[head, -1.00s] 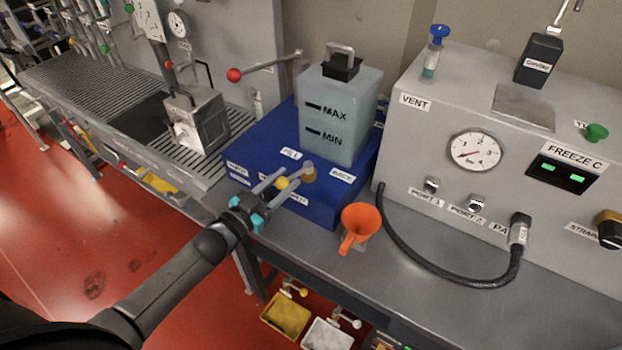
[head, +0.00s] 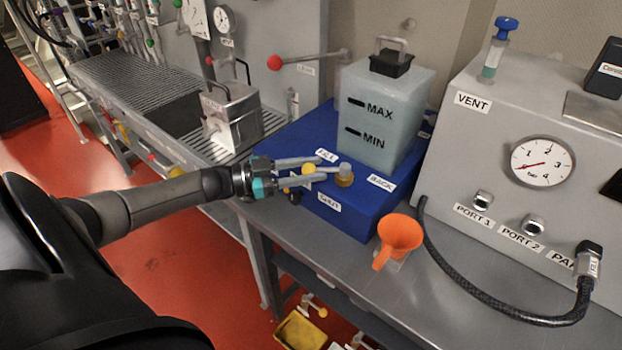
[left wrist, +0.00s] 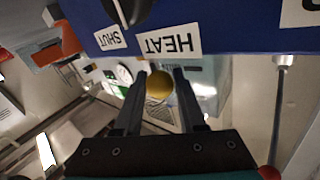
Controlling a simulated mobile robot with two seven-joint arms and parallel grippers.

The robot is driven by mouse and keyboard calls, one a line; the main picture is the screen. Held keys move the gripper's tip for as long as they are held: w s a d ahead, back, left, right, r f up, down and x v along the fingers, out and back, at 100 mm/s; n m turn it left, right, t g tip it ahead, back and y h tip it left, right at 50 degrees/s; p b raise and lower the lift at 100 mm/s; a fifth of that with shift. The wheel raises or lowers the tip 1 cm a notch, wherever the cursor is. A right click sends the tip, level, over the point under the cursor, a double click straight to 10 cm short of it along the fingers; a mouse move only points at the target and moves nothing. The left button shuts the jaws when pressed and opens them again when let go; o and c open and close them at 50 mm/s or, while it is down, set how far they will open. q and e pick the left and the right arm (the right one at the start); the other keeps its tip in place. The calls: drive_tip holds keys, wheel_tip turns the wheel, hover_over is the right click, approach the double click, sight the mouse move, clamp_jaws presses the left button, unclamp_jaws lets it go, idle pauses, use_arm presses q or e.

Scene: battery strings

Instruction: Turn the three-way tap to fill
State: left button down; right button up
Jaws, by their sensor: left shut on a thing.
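The three-way tap (head: 344,174) stands on top of the blue box, with FILL (head: 326,155), BACK (head: 381,182) and SHUT (head: 329,203) labels around it. Its yellow knob (head: 309,169) is left of the tap body, between the FILL and SHUT labels and nearer FILL. My left gripper (head: 322,168) is shut on the yellow knob, one finger on each side. In the left wrist view the yellow knob (left wrist: 159,85) shows between the fingers (left wrist: 160,74), below the SHUT (left wrist: 111,38) and HEAT (left wrist: 168,43) labels. My right gripper is not in view.
A translucent tank (head: 380,115) with MAX and MIN marks stands on the blue box (head: 362,218) behind the tap. An orange funnel (head: 400,234) is at the front right. A red-knobbed lever (head: 275,63) sticks out behind. A black hose (head: 480,303) lies at right.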

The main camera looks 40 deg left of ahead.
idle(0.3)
use_arm(q)
drive_tip(key=shift+a, duration=0.1)
drive_tip(key=c, duration=0.5)
unclamp_jaws()
drive_tip(key=shift+w, duration=0.1)
drive_tip(key=v, duration=1.5)
drive_tip(key=shift+a, duration=0.2)
